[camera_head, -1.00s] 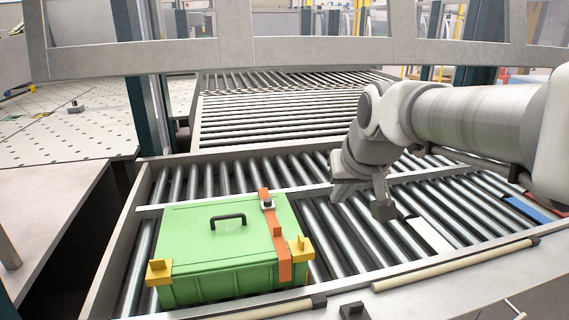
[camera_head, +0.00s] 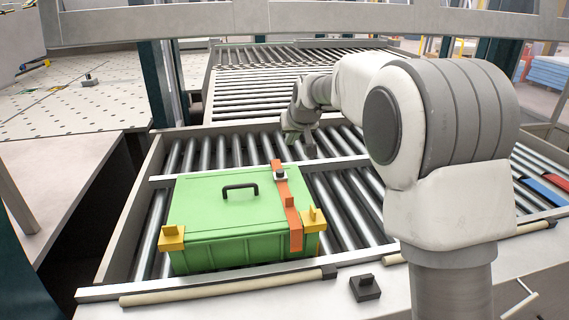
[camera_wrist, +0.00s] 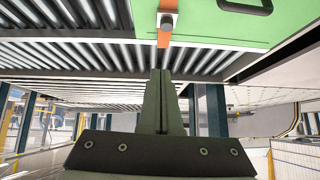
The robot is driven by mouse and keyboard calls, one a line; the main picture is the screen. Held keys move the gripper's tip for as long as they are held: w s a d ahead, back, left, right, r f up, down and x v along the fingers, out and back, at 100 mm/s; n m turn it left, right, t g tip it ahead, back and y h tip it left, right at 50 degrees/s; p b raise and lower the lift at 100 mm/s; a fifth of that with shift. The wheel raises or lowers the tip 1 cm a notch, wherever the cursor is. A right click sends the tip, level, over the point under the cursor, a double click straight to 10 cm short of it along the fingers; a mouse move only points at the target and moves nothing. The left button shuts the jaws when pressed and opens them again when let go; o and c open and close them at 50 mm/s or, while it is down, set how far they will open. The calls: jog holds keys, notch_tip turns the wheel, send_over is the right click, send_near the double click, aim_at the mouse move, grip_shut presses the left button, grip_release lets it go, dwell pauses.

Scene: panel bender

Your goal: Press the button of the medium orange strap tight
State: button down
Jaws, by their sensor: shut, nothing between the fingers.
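A green box (camera_head: 215,205) with a black handle (camera_head: 241,188) sits on the roller conveyor. An orange strap (camera_head: 291,209) runs over its lid and down its front near the right end. A buckle with a dark button (camera_head: 281,175) sits on the strap near the back edge of the lid. My gripper (camera_head: 311,150) is shut and empty, behind and a little right of the buckle, apart from it. In the wrist view the closed fingers (camera_wrist: 160,74) point toward the strap (camera_wrist: 164,39) and its grey button (camera_wrist: 166,21), with a visible gap.
Yellow corner pieces (camera_head: 171,237) sit on the box's front corners. A metal beam (camera_head: 200,24) crosses above the conveyor at the back. Rollers (camera_head: 340,195) right of the box are bare. A small black block (camera_head: 365,288) stands on the front ledge.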

jog(key=shift+w+a+f, duration=0.1)
jog(key=shift+w, duration=0.05)
jog(key=p, duration=0.2)
send_over(284, 172)
jog(key=f, duration=0.7)
jog(key=shift+w+f, duration=0.2)
jog(key=shift+f, duration=0.05)
notch_tip(284, 172, down, 2)
jog(key=shift+s+f+p, duration=0.1)
jog(key=shift+f+p, duration=0.15)
jog(key=shift+p, duration=0.05)
jog(key=shift+f, duration=0.7)
